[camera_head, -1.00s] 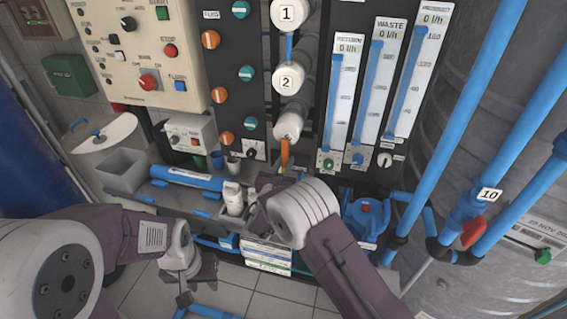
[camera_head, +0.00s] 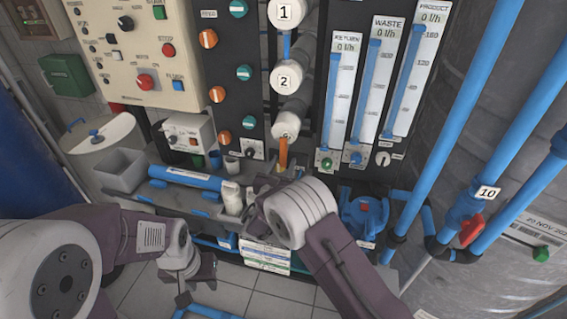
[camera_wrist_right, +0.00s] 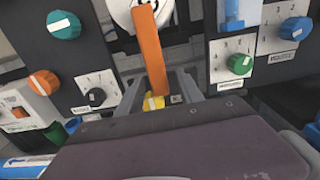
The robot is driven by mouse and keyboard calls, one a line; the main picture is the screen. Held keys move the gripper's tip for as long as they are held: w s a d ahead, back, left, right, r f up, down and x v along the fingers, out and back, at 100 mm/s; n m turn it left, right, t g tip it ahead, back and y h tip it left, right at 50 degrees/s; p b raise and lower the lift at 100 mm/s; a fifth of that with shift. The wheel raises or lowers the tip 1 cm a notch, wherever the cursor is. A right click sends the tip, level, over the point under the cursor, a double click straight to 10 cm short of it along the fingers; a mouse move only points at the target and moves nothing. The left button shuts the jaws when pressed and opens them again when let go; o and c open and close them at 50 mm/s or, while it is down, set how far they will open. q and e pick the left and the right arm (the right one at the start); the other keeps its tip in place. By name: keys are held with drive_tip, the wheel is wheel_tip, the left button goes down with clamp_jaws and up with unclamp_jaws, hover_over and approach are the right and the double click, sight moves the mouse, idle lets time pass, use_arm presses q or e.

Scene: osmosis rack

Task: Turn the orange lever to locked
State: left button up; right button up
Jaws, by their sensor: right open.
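The orange lever (camera_head: 283,152) hangs down below the lowest white cylinder end, under the one marked 2. In the right wrist view the lever (camera_wrist_right: 150,60) is large and nearly upright, tilted slightly, with a yellow part (camera_wrist_right: 153,103) at its lower end. My right gripper (camera_wrist_right: 158,92) is open, one finger on each side of the lever's lower end; I cannot tell whether either finger touches it. In the head view my right wrist mostly hides this gripper (camera_head: 268,193). My left gripper (camera_head: 188,285) hangs low over the floor, away from the lever, its jaws unclear.
Dark panels with orange and teal knobs (camera_head: 245,73) stand left of the lever. A green knob (camera_wrist_right: 240,65) is right of my right gripper. White flow meters (camera_head: 378,80) and blue pipes (camera_head: 485,130) stand further right.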

drive_tip(key=v, duration=0.8)
drive_tip(key=shift+s, duration=0.25)
